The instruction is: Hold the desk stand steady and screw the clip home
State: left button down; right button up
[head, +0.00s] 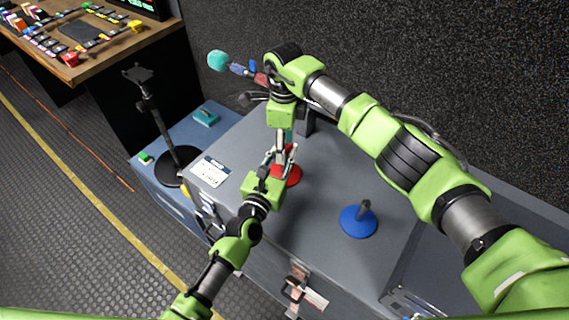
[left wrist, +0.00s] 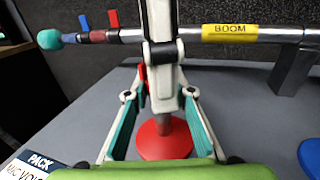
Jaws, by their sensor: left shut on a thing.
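The red desk stand (head: 290,176) stands on the grey case top, its round red base (left wrist: 165,140) and short grey post showing in the left wrist view. My left gripper (head: 278,158) reaches in low from the front and is shut on the stand's post; its teal-padded fingers (left wrist: 163,112) show on either side of the post. My right gripper (head: 287,138) points down directly above the stand, and its pale fingers (left wrist: 162,55) fill the top middle of the left wrist view. A small red piece (left wrist: 143,74) shows beside them; I cannot tell whether it is the clip.
A blue desk stand (head: 358,222) stands to the right on the grey case (head: 320,235). A boom pole (left wrist: 265,34) with a yellow label and a teal tip runs behind. A black stand (head: 160,125) and a labelled card (head: 210,171) are to the left.

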jog(key=c, duration=1.2)
jog(key=o, duration=1.2)
jog(key=shift+o, duration=0.2)
jog(key=shift+r, duration=0.1)
jog(key=shift+r, duration=2.2)
jog(key=o, duration=0.6)
jog(key=shift+c, duration=0.2)
